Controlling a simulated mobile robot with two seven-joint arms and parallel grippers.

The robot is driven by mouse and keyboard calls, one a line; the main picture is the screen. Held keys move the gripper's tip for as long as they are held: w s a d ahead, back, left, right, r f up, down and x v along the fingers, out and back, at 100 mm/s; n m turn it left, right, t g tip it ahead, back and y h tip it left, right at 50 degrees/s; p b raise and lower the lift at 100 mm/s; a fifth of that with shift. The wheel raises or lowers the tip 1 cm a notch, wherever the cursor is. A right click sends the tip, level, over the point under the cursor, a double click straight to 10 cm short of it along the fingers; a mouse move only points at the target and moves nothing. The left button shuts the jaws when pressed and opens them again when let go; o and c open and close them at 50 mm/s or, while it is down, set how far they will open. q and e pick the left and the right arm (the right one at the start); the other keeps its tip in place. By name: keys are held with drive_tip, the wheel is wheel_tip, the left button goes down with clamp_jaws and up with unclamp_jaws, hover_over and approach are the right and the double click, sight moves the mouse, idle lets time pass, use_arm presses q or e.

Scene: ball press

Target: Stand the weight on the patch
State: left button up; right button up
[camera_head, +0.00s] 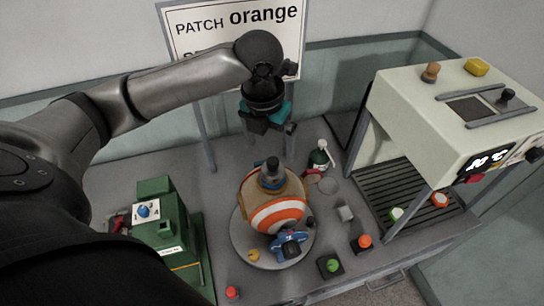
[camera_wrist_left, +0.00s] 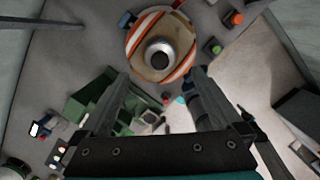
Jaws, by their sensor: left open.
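The ball (camera_head: 262,213), white with orange bands and a tan top, sits on a round grey plate (camera_head: 240,237). The dark metallic weight (camera_head: 271,174) stands on the tan top of the ball, roughly upright. In the left wrist view the weight (camera_wrist_left: 160,54) shows from above, with the ball (camera_wrist_left: 134,40) around it. My left gripper (camera_head: 268,127) is above and behind the ball, apart from the weight. Its two fingers are spread and empty in the left wrist view (camera_wrist_left: 160,78). I cannot tell which mark is the patch. My right gripper is not in view.
A sign (camera_head: 235,22) reading "PATCH orange" stands behind, partly hidden by my arm. A cream heater-like machine (camera_head: 425,115) stands at right over a slatted rack. A green machine (camera_head: 165,230) is at left. A blue clamp (camera_head: 290,245) touches the ball's front. Small buttons line the front.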

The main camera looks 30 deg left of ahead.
use_arm(q)
drive_tip(key=shift+s+r, duration=0.2)
drive_tip(key=shift+r, duration=0.8)
drive_tip(key=shift+s+r, duration=0.15)
drive_tip(key=shift+r, duration=0.85)
